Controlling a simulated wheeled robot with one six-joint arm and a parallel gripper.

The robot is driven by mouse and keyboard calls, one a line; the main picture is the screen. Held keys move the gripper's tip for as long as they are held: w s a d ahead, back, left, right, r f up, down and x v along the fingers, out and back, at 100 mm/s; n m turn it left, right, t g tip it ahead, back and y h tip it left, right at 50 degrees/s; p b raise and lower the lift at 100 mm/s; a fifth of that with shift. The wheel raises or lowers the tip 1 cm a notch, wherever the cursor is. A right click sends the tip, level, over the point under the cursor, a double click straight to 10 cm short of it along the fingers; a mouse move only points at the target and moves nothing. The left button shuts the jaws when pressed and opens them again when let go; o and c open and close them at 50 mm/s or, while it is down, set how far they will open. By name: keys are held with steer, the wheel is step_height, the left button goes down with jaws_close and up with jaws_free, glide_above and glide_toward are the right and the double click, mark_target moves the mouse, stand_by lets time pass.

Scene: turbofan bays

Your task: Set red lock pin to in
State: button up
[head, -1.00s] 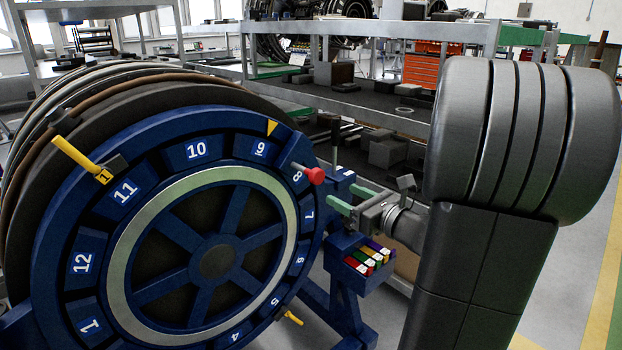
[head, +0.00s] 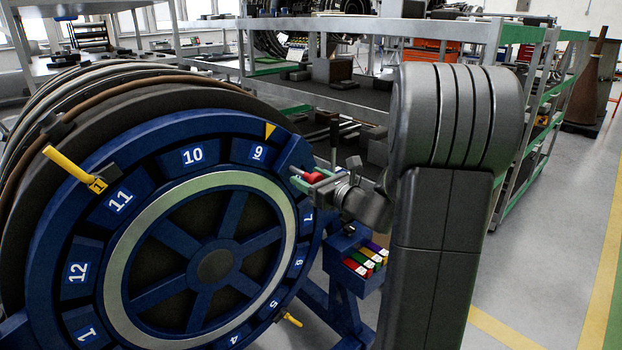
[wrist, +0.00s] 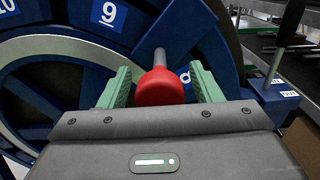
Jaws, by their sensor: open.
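The red lock pin (wrist: 160,88) has a red knob on a grey shaft that runs into the blue ring near the number 8 plate. In the wrist view the knob sits between the two green fingers of my gripper (wrist: 162,90), with a gap visible on each side. My gripper is open around the knob. In the head view the red lock pin (head: 314,177) is partly hidden by my gripper (head: 308,180). The blue numbered ring (head: 192,157) faces me with the pin at its right edge.
A black lever (wrist: 288,30) on a blue block with an "OUT" label stands to the right. A small blue box of coloured items (head: 362,262) hangs below my arm. A yellow handle (head: 68,164) juts from the ring's upper left. Shelving (head: 350,95) stands behind.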

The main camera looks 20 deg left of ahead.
mark_target(305, 175)
jaws_close()
steer(key=x, duration=0.3)
steer(key=shift+w+a+b, duration=0.1)
steer(key=shift+a+b, duration=0.2)
steer(key=shift+a, duration=0.05)
steer(key=shift+d+r, duration=0.1)
jaws_free()
steer(key=shift+a, duration=0.2)
steer(key=shift+d, duration=0.1)
steer(key=b+v, duration=0.2)
steer(key=v, duration=1.1)
steer(key=shift+d, duration=0.35)
